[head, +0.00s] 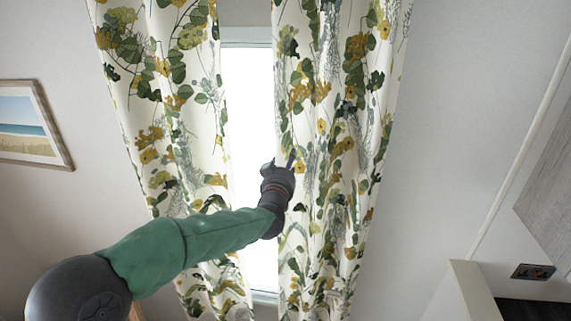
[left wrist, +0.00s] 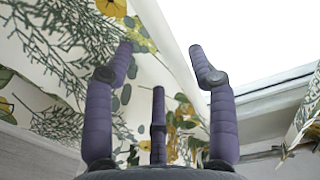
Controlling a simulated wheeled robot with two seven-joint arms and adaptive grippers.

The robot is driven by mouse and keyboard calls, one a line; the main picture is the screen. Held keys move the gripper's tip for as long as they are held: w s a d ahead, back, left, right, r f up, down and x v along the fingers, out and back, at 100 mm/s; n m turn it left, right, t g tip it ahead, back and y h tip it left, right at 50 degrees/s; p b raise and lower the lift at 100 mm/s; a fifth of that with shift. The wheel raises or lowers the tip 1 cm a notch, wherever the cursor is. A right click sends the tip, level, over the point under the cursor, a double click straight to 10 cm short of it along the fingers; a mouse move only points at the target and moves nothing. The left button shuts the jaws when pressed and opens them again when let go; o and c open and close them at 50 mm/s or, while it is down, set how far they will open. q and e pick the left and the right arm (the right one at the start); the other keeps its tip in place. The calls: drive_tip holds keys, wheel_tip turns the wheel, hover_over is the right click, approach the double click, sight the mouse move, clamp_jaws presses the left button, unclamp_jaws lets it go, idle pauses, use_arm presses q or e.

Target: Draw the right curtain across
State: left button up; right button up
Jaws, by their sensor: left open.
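The right curtain (head: 340,150), white with green and mustard leaf print, hangs at the right side of the bright window (head: 248,110). The left curtain (head: 175,130), in the same print, hangs at the left side. A bright gap runs between them. My left gripper (head: 281,160) is at the inner edge of the right curtain. In the left wrist view its purple fingers (left wrist: 160,60) are spread open, with the right curtain's edge (left wrist: 165,45) running between them; I cannot tell whether they touch it. My right gripper is not in view.
A framed beach picture (head: 32,125) hangs on the wall at the left. A pale counter or panel edge (head: 470,290) and a dark socket plate (head: 533,272) are at the lower right. The wall right of the curtains is bare.

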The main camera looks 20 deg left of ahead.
use_arm(q)
drive_tip(key=shift+c, duration=0.3)
clamp_jaws()
drive_tip(key=s+a+b, duration=0.3)
drive_tip(key=a+b, duration=0.5)
drive_tip(key=a, duration=0.3)
drive_tip(key=shift+a+r, duration=0.15)
drive_tip(key=shift+a, duration=0.2)
drive_tip(key=shift+c, duration=0.2)
unclamp_jaws()
drive_tip(key=shift+o, duration=0.5)
drive_tip(key=shift+a, duration=0.15)
drive_tip(key=shift+s, duration=0.15)
